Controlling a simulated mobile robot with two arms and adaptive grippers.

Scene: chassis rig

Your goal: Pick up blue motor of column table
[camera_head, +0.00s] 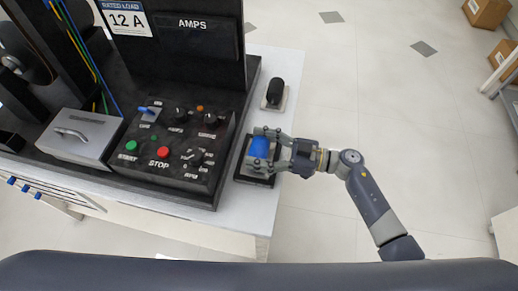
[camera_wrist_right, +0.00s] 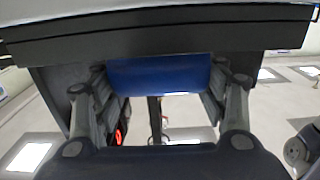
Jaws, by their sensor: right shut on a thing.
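The blue motor (camera_head: 260,147) sits at a dark square holder (camera_head: 243,178) near the right edge of the white table (camera_head: 262,213). My right gripper (camera_head: 266,148) reaches in from the right with its fingers on both sides of the motor, shut on it. In the right wrist view the blue motor (camera_wrist_right: 160,77) lies between the two fingers, below a dark flat edge. I cannot tell whether the motor touches the holder. My left gripper is not in view.
A black rounded part (camera_head: 275,92) stands on a small plate behind the motor. A black control box (camera_head: 175,148) with buttons and knobs is close on the left. A grey box with a handle (camera_head: 78,134) is further left.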

